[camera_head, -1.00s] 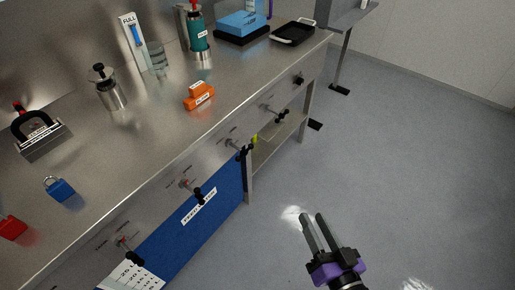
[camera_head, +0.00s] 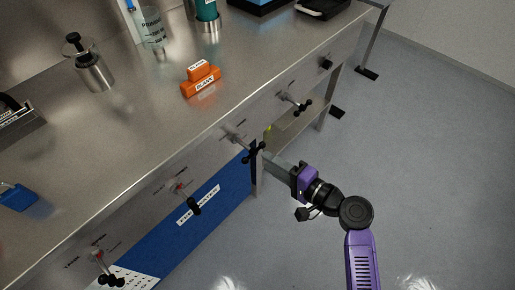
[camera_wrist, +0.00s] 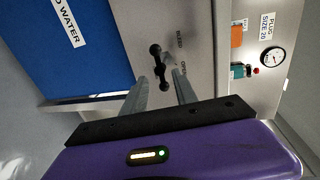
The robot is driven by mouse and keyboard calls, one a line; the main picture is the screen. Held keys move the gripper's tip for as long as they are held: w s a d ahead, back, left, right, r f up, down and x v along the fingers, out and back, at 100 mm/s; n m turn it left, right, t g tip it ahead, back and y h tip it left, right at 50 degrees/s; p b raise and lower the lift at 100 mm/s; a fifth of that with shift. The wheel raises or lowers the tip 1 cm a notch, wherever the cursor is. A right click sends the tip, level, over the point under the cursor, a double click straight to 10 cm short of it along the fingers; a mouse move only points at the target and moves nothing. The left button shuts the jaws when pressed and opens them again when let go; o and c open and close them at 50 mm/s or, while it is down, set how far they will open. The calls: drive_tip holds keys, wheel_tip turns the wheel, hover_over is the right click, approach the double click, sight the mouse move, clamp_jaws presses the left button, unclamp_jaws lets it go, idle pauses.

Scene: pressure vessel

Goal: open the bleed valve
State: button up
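The bleed valve has a black handle with rounded ends (camera_wrist: 158,62), mounted on the bench's front panel. In the wrist view it lies beside the printed words BLEED and OPEN. It also shows in the head view as a black handle (camera_head: 253,152) on a stem below the bench edge. My gripper (camera_wrist: 162,76) is open, with one finger on each side of the handle. Contact between the fingers and handle cannot be told. In the head view my gripper (camera_head: 268,161) reaches in from the right, its fingertips close to the handle.
Similar black handles stick out along the panel, to the left (camera_head: 190,202) and right (camera_head: 297,102). A blue panel (camera_head: 205,220) is below the bench. An orange block (camera_head: 201,82) and a steel canister (camera_head: 94,73) stand on top. The floor at right is clear.

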sight(254, 152)
drive_tip(key=x, duration=0.7)
drive_tip(key=shift+s+f, duration=0.1)
drive_tip(key=shift+f, duration=0.05)
clamp_jaws()
